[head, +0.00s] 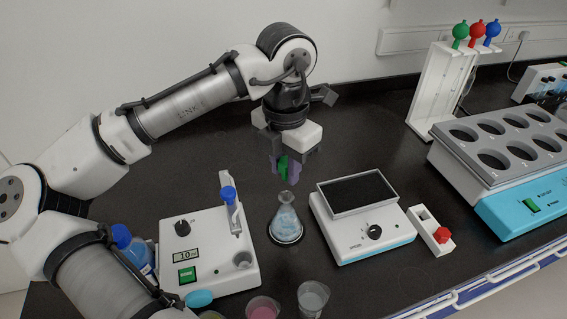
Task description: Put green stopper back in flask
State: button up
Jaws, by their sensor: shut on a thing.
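My gripper (284,165) points down over the bench and is shut on the green stopper (284,167), a small green piece between its purple-grey fingers. The flask (285,220) stands upright below it on a dark round base, a conical clear glass with pale blue liquid. The stopper is just above the flask's neck in the picture. From this angle I cannot tell whether the stopper is exactly over the mouth or touches it.
A white dispenser with a blue knob (205,255) stands left of the flask. A white device with a black top (360,215) stands right. Cups (312,297) are in front. A white rack with coloured pipettes (440,95) and a block with round wells (500,150) are at right.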

aim_at(285, 179)
jog(key=shift+f+b, duration=2.3)
jog(key=shift+f, duration=0.1)
jog(key=shift+p, duration=0.85)
jog(key=shift+f+b, duration=0.35)
jog(key=shift+f, duration=0.25)
jog(key=o, duration=1)
jog(key=shift+r, duration=0.1)
notch_tip(285, 179, up, 14)
jog(key=shift+f, duration=0.15)
